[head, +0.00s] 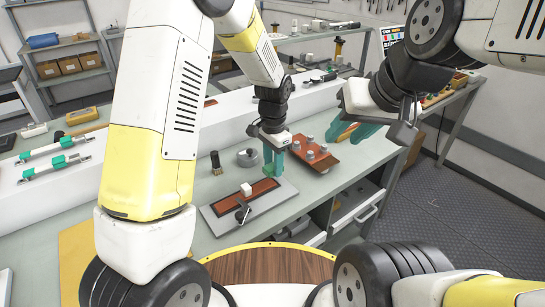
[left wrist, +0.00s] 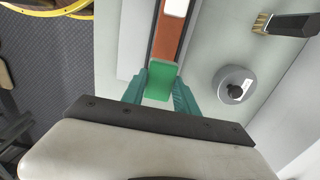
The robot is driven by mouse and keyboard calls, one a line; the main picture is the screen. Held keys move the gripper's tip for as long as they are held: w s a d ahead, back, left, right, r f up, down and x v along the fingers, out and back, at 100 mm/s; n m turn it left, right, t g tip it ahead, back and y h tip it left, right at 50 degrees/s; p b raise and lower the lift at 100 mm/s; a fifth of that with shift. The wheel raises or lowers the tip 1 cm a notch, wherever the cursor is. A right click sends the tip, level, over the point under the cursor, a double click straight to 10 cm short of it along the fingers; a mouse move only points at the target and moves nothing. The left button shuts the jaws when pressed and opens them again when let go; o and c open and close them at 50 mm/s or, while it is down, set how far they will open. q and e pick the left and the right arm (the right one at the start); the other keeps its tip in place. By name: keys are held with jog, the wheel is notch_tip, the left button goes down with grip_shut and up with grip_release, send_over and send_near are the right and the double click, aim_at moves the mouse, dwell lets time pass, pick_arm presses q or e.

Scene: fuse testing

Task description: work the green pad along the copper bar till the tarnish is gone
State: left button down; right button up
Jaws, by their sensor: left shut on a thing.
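The copper bar (head: 262,190) is orange-brown and lies on a grey plate (head: 283,196) on the bench. A white block (head: 246,188) sits on it, and a black clamp-like part (head: 242,212) is at its near end. My left gripper (head: 273,163) is over the bar's far end. In the left wrist view its teal fingers (left wrist: 160,88) are shut on the green pad (left wrist: 162,80), which overlies the copper bar (left wrist: 165,42); contact is unclear. The white block (left wrist: 176,8) is further along. My right gripper (head: 352,132) is empty, its teal fingers apart, right of the brown board.
A brown board (head: 322,163) with several grey knobs is right of the plate. A long white ledge (head: 222,122) runs along the back.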

pick_arm(q)
jog(key=shift+r, duration=2.4)
jog(key=shift+a, duration=0.15)
